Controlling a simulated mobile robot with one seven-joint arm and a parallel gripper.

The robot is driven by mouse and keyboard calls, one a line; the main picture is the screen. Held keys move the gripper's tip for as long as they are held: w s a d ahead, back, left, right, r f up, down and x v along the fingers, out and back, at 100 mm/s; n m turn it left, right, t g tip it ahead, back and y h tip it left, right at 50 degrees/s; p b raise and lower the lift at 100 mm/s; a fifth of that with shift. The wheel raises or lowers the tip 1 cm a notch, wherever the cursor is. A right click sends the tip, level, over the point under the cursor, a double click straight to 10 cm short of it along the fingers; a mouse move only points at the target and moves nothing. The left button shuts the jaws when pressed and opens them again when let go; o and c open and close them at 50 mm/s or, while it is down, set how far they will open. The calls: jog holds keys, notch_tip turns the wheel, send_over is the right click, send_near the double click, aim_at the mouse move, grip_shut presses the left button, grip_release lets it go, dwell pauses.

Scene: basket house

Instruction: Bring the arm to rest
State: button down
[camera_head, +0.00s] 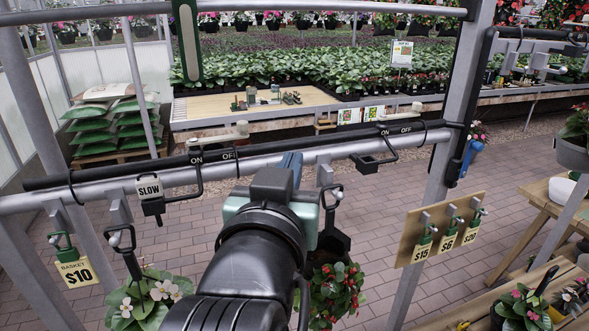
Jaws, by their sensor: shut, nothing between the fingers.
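My arm reaches forward from the bottom middle of the head view, its black links large in front of the rail. My gripper (290,168) is at the far end of the arm, level with the grey pipe rail (230,164). It is shut and holds nothing. The arm hides most of it, so the fingers show poorly. I cannot tell whether it touches the rail.
Hanging baskets with white flowers (147,298) and red flowers (336,290) hang close on both sides of my arm. A price board (437,229) hangs at right. A wooden plant bench (215,107) stands beyond the rail. Brick floor (400,190) is clear between.

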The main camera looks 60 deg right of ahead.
jog(key=w+a+r+n+t+y, duration=0.2)
jog(key=w+a+r+n+t, duration=0.15)
jog(key=a+r+t, duration=0.4)
jog(key=w+a+r+n+t+y, duration=0.3)
jog(key=w+a+r+t, duration=0.15)
jog(key=a, duration=0.55)
jog(key=s+a+r+n+t+y, duration=0.2)
jog(key=a+r+n+t+y, duration=0.1)
jog(key=a, duration=0.4)
jog(key=s+a+r+n+t+y, duration=0.2)
jog(key=a+r+n+t+y, duration=0.1)
jog(key=a+y, duration=0.4)
notch_tip(320, 180, up, 3)
jog(key=shift+s+a+f+t+y, duration=0.2)
jog(key=shift+a+t+y, duration=0.1)
jog(key=shift+t, duration=0.4)
